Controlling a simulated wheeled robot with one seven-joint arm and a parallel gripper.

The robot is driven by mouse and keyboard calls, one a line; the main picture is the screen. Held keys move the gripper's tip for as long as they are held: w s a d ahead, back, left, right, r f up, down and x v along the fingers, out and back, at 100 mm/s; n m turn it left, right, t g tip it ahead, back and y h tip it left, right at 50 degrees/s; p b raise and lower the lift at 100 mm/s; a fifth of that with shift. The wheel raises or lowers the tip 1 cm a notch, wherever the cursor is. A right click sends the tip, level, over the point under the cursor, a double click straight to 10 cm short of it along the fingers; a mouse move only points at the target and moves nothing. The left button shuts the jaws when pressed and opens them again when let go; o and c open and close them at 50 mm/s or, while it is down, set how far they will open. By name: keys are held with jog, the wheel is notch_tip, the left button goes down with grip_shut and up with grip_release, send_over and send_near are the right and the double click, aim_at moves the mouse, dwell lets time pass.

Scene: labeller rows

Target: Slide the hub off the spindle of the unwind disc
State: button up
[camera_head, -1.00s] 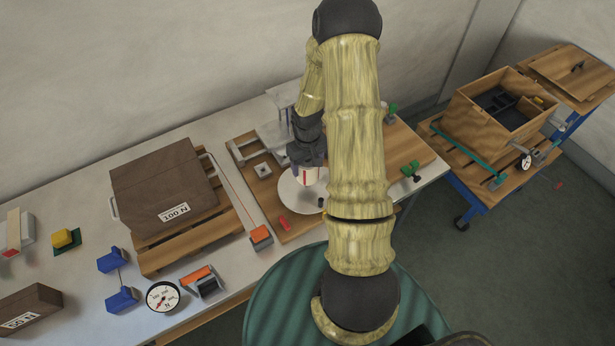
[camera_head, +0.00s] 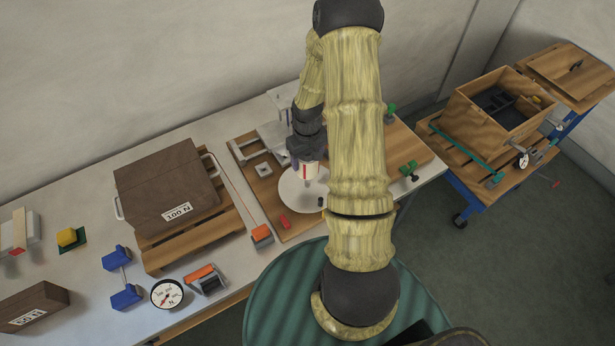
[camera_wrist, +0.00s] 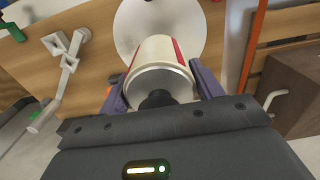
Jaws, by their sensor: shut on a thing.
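The hub (camera_head: 309,172), a white cylinder with a red stripe, is in my gripper (camera_head: 307,164), above the pale round unwind disc (camera_head: 293,198). In the wrist view the hub (camera_wrist: 158,52) is between the two purple fingers of my gripper (camera_wrist: 160,86), which are shut on its sides. A dark round piece is at the hub's near end. The disc (camera_wrist: 135,18) shows behind the hub in that view. A small grey bit shows just under the hub in the head view; I cannot tell whether the hub is still around the spindle, which is mostly hidden.
The disc lies on a wooden board (camera_head: 268,225) with a red piece (camera_head: 285,221) and a small dark peg (camera_head: 320,201) nearby. A brown 100 N block (camera_head: 165,185) stands left on a pallet. A grey bracketed frame (camera_head: 275,133) stands close behind my gripper.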

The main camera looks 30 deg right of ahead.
jog(key=shift+r+p, duration=0.65)
jog(key=shift+r, duration=0.35)
